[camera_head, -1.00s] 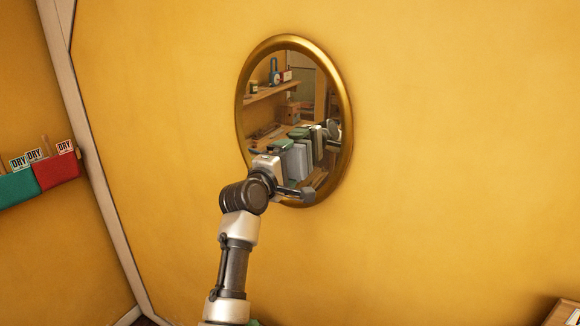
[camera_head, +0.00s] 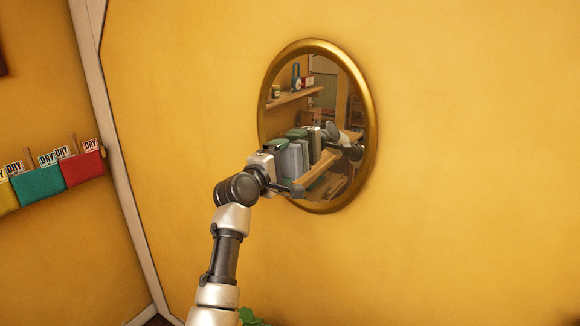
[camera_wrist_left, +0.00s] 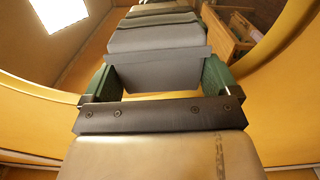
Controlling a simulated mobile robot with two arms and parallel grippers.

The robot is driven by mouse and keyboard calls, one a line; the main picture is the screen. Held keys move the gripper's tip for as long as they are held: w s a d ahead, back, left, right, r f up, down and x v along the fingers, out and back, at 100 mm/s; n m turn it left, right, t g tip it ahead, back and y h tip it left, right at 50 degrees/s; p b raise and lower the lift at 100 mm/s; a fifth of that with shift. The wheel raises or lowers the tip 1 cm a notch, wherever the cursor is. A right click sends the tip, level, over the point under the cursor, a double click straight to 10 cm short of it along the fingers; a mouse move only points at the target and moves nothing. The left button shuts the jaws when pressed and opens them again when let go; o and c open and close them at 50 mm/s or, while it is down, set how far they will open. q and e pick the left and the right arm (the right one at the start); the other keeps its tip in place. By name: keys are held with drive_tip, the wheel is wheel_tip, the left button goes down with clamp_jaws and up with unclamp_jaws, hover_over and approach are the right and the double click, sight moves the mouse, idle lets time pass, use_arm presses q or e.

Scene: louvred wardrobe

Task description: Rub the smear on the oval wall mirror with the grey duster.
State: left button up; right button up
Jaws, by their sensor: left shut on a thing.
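The oval wall mirror (camera_head: 373,130), in a gold frame, hangs on the yellow wall. My left gripper (camera_head: 281,152) is in front of its lower left part. It is shut on the grey duster (camera_head: 284,162). In the left wrist view, the duster (camera_wrist_left: 158,70) sits between the two green fingers, beyond the dark palm bar. Its reflection appears just past it, so it is close to the glass; I cannot tell if it touches. I cannot pick out the smear among the reflections. My right gripper is not in view.
A red pocket (camera_head: 83,167), a teal pocket (camera_head: 38,182) and part of a yellow one hang on the left wall, with DRY cards. Pale trim (camera_head: 122,180) runs down the corner. The wall right of the mirror is bare.

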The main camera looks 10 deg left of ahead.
use_arm(q)
drive_tip(key=shift+w+a, duration=0.2)
drive_tip(key=shift+a, duration=0.25)
drive_tip(key=shift+s, duration=0.1)
drive_tip(key=shift+p+v, duration=0.35)
drive_tip(key=shift+v, duration=2.55)
drive_tip(key=v, duration=0.3)
drive_tip(key=shift+s, duration=0.1)
